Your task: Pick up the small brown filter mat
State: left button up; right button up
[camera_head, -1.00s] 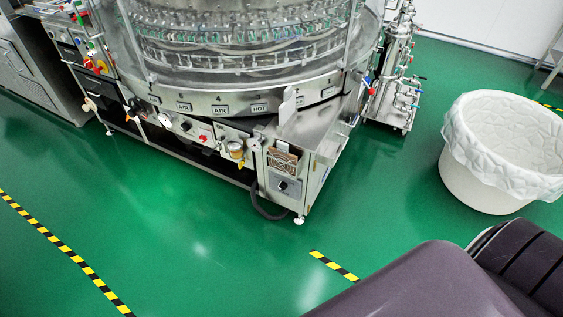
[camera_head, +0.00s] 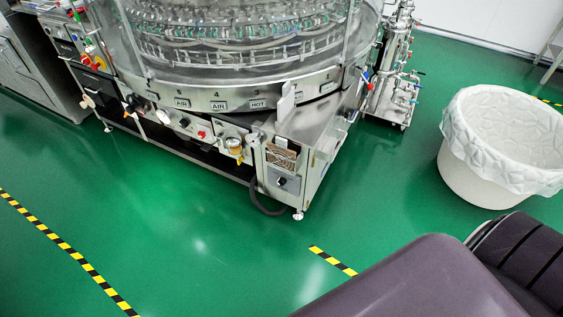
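A small brown patterned piece (camera_head: 281,156), which looks like the filter mat, sits at the front corner of the rotary washer (camera_head: 231,104). It is on the upper front of a steel box (camera_head: 285,182), above a black knob. It is too small in view to tell whether it lies loose or is held in a slot. Neither of my grippers is in view.
A white-lined round bin (camera_head: 475,180) stands at the right. A steel pipe unit (camera_head: 397,88) stands behind the washer's right side. A black hose (camera_head: 262,205) hangs by the box. Green floor with yellow-black tape (camera_head: 75,255) is clear in front.

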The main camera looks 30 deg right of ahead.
aim_at(280, 143)
jog(key=i+z, duration=0.15)
jog(key=z, duration=0.3)
jog(key=i+j+z, duration=0.1)
jog(key=z, duration=0.35)
jog(key=i, duration=0.1)
